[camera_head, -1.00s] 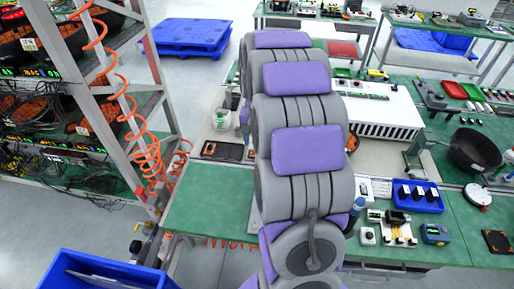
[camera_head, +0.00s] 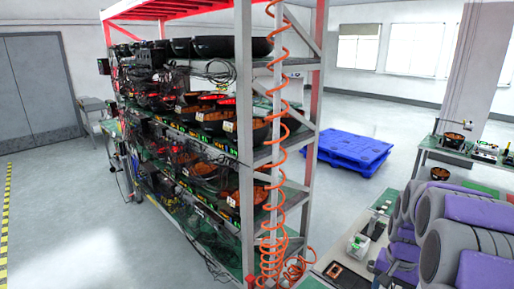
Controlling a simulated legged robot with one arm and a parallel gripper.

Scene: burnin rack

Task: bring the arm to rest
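My arm, grey with purple panels, shows at the lower right of the head view, over the near end of the workbench (camera_head: 338,284). The picture's right and bottom edges cut it off. My gripper is outside the picture, so its fingers and anything in them cannot be seen.
A tall metal rack (camera_head: 246,130) with black bowls and cables stands at the centre. An orange coiled hose (camera_head: 268,205) hangs at its near post. Blue pallets (camera_head: 353,152) lie on the floor behind. Another bench (camera_head: 455,153) stands at the right. The floor at left is clear.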

